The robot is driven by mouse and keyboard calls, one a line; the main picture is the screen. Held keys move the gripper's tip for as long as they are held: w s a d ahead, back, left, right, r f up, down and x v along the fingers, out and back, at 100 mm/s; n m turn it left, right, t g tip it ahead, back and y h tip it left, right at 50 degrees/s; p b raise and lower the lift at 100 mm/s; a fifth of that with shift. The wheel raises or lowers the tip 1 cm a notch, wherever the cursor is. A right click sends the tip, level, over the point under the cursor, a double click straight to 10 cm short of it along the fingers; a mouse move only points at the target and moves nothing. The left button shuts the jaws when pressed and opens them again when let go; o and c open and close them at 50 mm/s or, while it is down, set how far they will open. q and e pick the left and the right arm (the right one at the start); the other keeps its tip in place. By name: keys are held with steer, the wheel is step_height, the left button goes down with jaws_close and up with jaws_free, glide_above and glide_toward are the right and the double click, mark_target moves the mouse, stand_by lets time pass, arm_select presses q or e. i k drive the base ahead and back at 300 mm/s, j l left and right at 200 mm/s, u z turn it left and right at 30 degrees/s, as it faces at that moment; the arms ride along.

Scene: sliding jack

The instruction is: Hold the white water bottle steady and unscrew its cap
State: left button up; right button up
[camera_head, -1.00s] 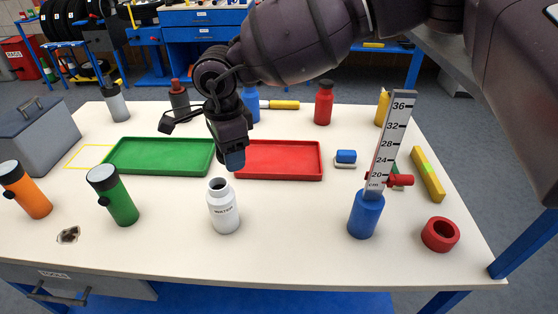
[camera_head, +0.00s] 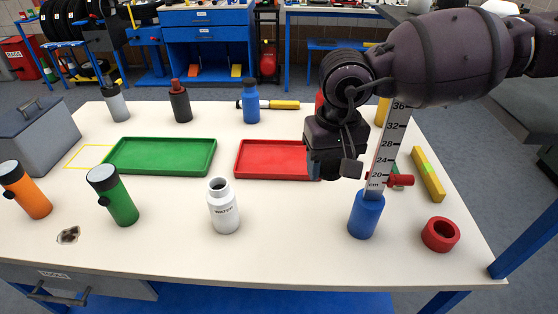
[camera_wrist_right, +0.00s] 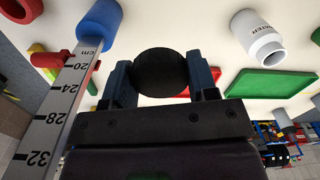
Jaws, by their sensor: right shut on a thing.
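The white water bottle (camera_head: 223,207) stands upright on the table in front of the trays, its neck open and bare. It also shows in the wrist view (camera_wrist_right: 259,38), uncapped. My right gripper (camera_head: 335,168) is in the air to the right of the bottle, near the red tray's right end and the ruler. In the wrist view its fingers (camera_wrist_right: 162,80) are shut on a round black cap (camera_wrist_right: 160,66). My left gripper is not in view, and nothing holds the bottle.
A green tray (camera_head: 112,165) and a red tray (camera_head: 240,170) lie behind the bottle. An upright ruler (camera_head: 385,150) with a blue base (camera_head: 365,214) stands close to my right gripper. A red ring (camera_head: 440,234) is at the right. The table is clear between bottle and blue base.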

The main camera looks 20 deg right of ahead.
mark_target(221, 197)
steer(key=i+j, duration=0.1)
steer(key=j, duration=0.25)
steer(key=i+j, duration=0.15)
steer(key=j, duration=0.25)
steer(key=i+j, duration=0.1)
steer(key=j, duration=0.25)
steer(key=i+j+z, duration=0.1)
steer(key=j, duration=0.25)
steer(key=i+j, duration=0.1)
steer(key=j, duration=0.25)
